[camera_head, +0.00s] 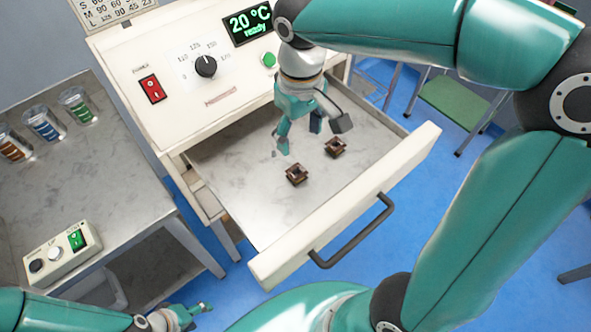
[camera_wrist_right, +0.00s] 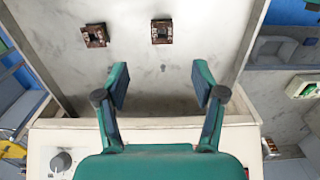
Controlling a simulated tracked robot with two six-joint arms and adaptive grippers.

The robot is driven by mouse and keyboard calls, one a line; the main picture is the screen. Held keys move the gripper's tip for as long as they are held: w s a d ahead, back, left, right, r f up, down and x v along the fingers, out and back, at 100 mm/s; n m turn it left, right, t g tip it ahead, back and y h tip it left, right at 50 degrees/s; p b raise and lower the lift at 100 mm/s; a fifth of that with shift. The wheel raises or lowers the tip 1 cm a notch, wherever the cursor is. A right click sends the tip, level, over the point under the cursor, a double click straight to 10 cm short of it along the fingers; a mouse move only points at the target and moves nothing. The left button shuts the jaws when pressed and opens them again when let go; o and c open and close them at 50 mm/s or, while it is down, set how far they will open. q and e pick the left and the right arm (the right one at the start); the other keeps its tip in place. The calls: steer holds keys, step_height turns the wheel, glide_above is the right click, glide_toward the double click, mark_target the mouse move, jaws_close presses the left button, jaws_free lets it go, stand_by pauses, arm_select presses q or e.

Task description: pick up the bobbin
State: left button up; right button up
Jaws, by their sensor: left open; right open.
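Two small dark brown square bobbins lie apart on the floor of the open drawer. One bobbin (camera_head: 297,173) is nearer the drawer's left side and also shows in the right wrist view (camera_wrist_right: 161,31). The other bobbin (camera_head: 335,147) is further right and shows at the upper left of the right wrist view (camera_wrist_right: 95,35). My right gripper (camera_head: 313,135) hangs over the drawer, open and empty, on the control-panel side of both bobbins. In the right wrist view its fingers (camera_wrist_right: 160,85) are spread, with bare drawer floor between them. My left gripper (camera_head: 195,310) is open and empty at the bottom left, away from the drawer.
The drawer's front wall (camera_head: 350,205) and side walls surround the bobbins. The machine's panel (camera_head: 190,95) with dial and red switch stands behind. A side table (camera_head: 110,190) at left holds several jars and a switch box (camera_head: 60,253). Drawer floor around the bobbins is clear.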

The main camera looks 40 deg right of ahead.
glide_above(297, 175)
step_height(297, 175, down, 7)
steer(key=shift+s+d+f, duration=0.1)
steer(key=shift+d, duration=0.05)
steer(key=shift+a+f, duration=0.2)
steer(key=shift+f, duration=2.5)
steer(key=c, duration=1.1)
steer(key=shift+c, duration=0.2)
steer(key=shift+r, duration=0.1)
step_height(297, 175, up, 20)
steer(key=p, duration=0.1)
